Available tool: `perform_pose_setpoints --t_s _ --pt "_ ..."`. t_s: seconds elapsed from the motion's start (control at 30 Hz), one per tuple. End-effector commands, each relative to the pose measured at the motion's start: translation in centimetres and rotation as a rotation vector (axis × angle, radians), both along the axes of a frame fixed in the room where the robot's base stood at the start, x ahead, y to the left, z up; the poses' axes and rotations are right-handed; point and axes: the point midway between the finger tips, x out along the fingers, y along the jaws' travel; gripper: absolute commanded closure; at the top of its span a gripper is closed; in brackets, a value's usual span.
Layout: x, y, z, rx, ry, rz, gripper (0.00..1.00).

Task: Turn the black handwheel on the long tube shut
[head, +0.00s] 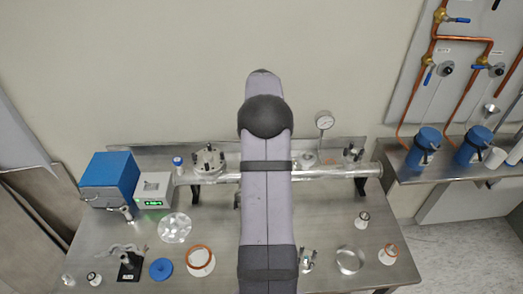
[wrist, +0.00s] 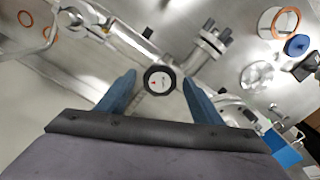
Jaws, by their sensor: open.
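A flanged fitting with dark bolts (wrist: 212,42) stands close by the handwheel. A pressure gauge (head: 324,120) rises behind the tube. A blue box (head: 108,181) and a small display unit (head: 154,190) stand at the left. Glass dishes and small parts lie on the front bench (head: 215,225).

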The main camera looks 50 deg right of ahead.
Motion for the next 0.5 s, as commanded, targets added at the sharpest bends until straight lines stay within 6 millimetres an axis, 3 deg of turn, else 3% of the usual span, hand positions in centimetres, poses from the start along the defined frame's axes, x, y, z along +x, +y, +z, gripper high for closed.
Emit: perform_pose_setpoints --t_s 0.07,0.1,0.27,0.5 --pt "0.00 0.00 -0.01 0.000 0.000 0.000 0.40" --pt "0.00 0.00 -0.01 0.000 0.000 0.000 0.44" --pt "0.00 0.00 0.01 0.000 0.000 0.000 0.81" --pt "0.00 0.00 0.05 0.000 0.000 -0.010 0.81"
